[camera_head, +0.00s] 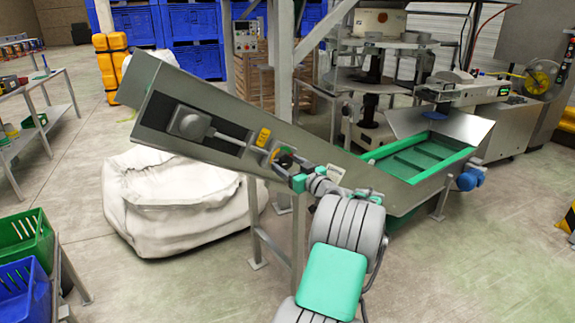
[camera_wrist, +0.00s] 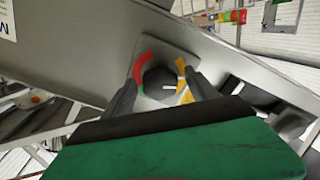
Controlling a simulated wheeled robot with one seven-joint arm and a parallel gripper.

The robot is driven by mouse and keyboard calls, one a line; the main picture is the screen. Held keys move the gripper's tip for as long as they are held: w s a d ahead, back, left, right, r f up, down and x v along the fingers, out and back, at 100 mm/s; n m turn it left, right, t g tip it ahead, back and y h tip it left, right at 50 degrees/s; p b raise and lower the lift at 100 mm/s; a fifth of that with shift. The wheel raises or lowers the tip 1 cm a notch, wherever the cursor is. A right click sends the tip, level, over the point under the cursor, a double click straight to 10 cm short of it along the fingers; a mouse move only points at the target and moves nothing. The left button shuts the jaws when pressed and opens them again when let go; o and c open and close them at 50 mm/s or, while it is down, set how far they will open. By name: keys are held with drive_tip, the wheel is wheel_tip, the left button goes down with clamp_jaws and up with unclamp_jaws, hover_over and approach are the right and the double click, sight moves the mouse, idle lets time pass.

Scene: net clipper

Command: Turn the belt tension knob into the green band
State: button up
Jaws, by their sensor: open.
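The belt tension knob (camera_wrist: 158,80) is a dark round knob on a grey plate on the conveyor's side. In the wrist view a red band (camera_wrist: 141,66) lies on its left and a yellow band (camera_wrist: 182,68) on its right. Only a sliver of the green band (camera_wrist: 141,90) shows at lower left. A short white mark shows low on the knob. My gripper (camera_wrist: 161,84) is open, with one finger on each side of the knob; I cannot tell whether they touch it. In the head view my gripper (camera_head: 298,176) is close to the knob (camera_head: 284,157).
A green-lined tray (camera_head: 420,158) stands to the right. Open floor lies at lower right.

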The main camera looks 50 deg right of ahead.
drive_tip(key=shift+a, duration=0.1)
drive_tip(key=c, duration=1.4)
